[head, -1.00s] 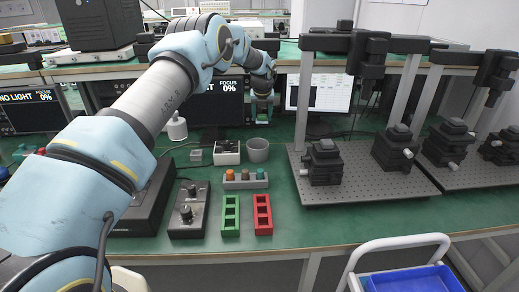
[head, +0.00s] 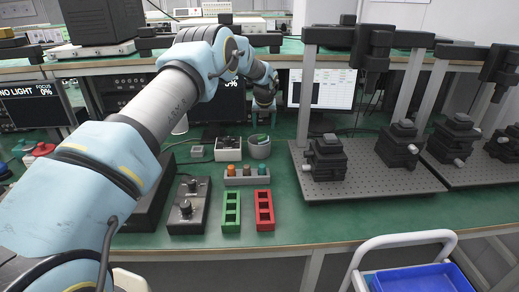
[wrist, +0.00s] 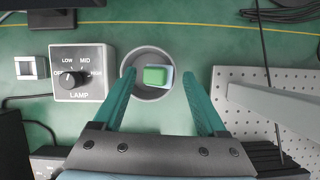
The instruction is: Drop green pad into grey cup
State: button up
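The grey cup (head: 260,152) stands upright on the green bench, just right of a white box with a dial. In the wrist view I look down into the cup (wrist: 148,94). The green pad (wrist: 154,76) lies inside it, with a pale blue part showing along its edge. A bit of green pad (head: 261,138) also shows at the cup's mouth in the head view. My gripper (wrist: 160,74) is open, its two teal fingers apart on either side of the cup in the picture, touching no pad. In the head view my gripper (head: 264,113) hangs above the cup.
The white lamp box (wrist: 82,72) is left of the cup. A perforated metal plate (head: 375,185) with black stages and posts is to the right. In front are a button strip (head: 247,180), a green tray (head: 231,222) and a red tray (head: 265,222).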

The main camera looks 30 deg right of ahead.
jog(key=o, duration=0.3)
jog(key=b+v, duration=0.3)
jog(key=v, duration=0.7)
jog(key=shift+s+r, duration=0.2)
jog(key=shift+r, duration=0.15)
